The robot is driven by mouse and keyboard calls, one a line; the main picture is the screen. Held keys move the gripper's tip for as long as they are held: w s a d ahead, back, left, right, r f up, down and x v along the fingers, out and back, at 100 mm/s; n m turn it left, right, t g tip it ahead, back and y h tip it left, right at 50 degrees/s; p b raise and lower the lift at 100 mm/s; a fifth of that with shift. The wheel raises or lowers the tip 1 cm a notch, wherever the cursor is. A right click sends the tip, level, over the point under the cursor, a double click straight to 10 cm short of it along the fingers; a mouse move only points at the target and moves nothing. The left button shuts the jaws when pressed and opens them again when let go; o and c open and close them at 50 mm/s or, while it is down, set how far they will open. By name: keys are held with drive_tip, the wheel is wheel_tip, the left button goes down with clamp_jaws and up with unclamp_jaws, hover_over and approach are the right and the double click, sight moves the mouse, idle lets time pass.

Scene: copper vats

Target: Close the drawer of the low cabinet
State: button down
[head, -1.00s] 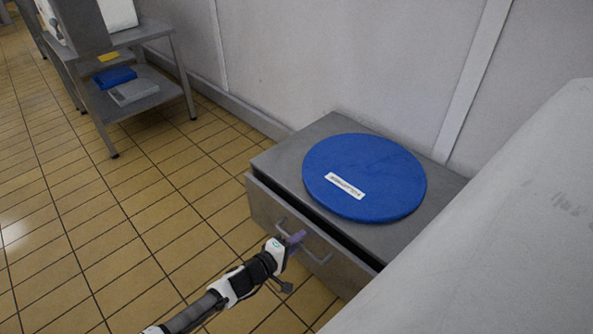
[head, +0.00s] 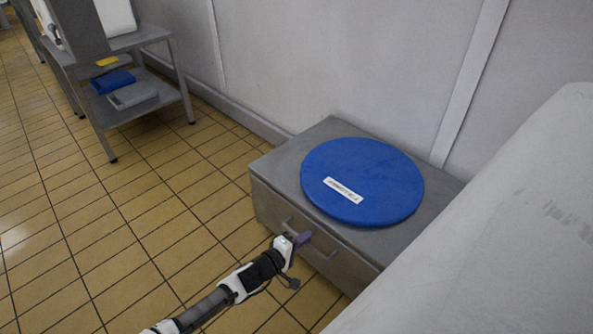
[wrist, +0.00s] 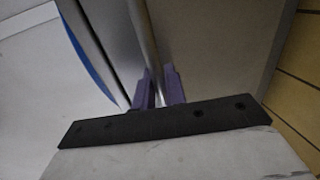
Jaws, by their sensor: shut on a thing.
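The low cabinet (head: 276,165) is grey metal and stands against the wall in the head view. Its drawer (head: 270,207) has its front close to flush with the cabinet body, with only a thin dark line at the top edge. The drawer's bar handle (head: 318,251) runs along the front. My gripper (head: 302,240) is at the handle. In the wrist view the purple fingers (wrist: 159,88) are shut on the handle bar (wrist: 143,35), one on each side.
A round blue lid with a white label (head: 362,181) lies on the cabinet top. A large pale surface (head: 480,230) fills the right side, close to the cabinet. A metal shelf table (head: 135,103) stands at the upper left. The tiled floor (head: 150,200) between is clear.

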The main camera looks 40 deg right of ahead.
drive_tip(key=shift+w+d, duration=0.15)
drive_tip(key=shift+d, duration=0.3)
drive_tip(key=c, duration=1.5)
unclamp_jaws()
drive_tip(key=shift+d, duration=0.15)
drive_tip(key=shift+r, duration=0.15)
drive_tip(key=shift+a+r, duration=0.15)
drive_tip(key=shift+a, duration=0.3)
drive_tip(key=p+v, duration=0.3)
drive_tip(key=v, duration=1)
drive_tip(key=shift+f, duration=0.35)
drive_tip(key=shift+r, duration=0.1)
